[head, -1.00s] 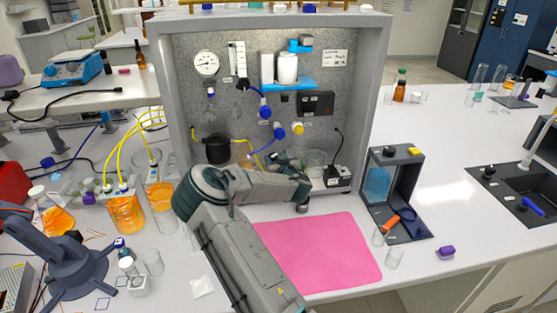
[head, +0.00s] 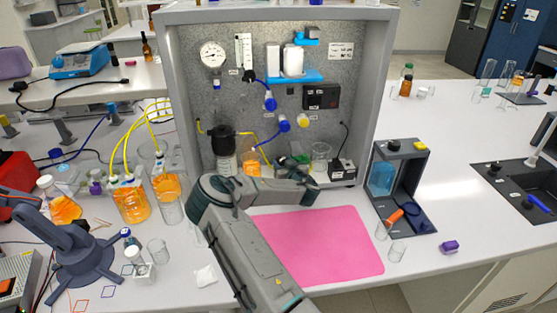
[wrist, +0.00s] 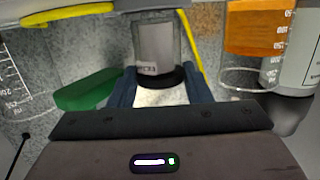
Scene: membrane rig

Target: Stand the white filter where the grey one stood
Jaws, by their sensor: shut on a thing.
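The white filter (head: 293,61) stands upright on a blue shelf (head: 295,78) on the rig's back panel. My gripper (wrist: 157,80) is low in front of the panel. In the wrist view, which looks upside down, its blue fingers are closed around the black end of a labelled grey cylinder, apparently the grey filter (wrist: 154,44). In the head view my arm mostly hides the gripper and what it holds. I cannot tell whether the grey filter touches the rig floor.
An orange-filled beaker (wrist: 262,30) and a graduated vessel under a black housing (head: 221,141) stand beside my gripper. A green item (wrist: 88,90) and a clear beaker (head: 320,155) are on its other side. The pink mat (head: 325,245) in front is clear.

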